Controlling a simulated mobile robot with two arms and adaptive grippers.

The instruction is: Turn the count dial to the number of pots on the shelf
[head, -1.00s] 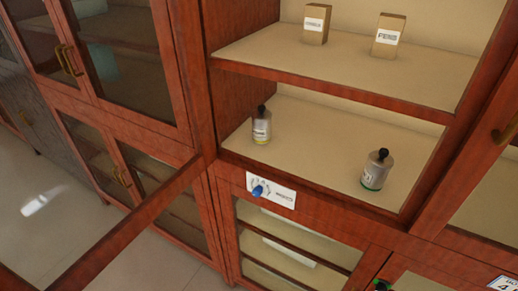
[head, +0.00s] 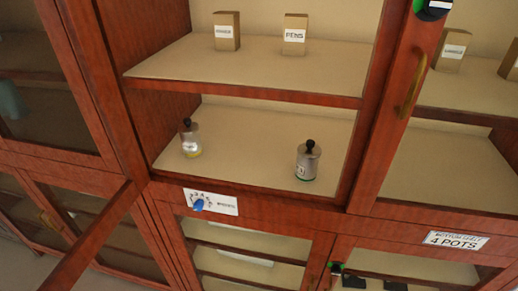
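The count dial is a blue knob (head: 198,205) on a white plate (head: 224,203) with small marks around it, fixed to the red-brown rail below the open shelf. I cannot tell which mark it points to. On the lower shelf (head: 250,140) stand two jar-like vessels with black tops, apart and upright: a clear one with a yellowish base (head: 190,142) at the left, and a grey one with a green base (head: 307,162) at the right. A white sign (head: 455,240) reading "4 POTS" is on the rail to the right; its upper line is unclear. Neither gripper shows.
The upper shelf (head: 240,65) holds two small boxes, one (head: 227,32) with an unclear label and one (head: 294,36) labelled "PENS". A brass handle (head: 410,85) is on the right upright. A red-brown bar (head: 95,235) crosses the lower left.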

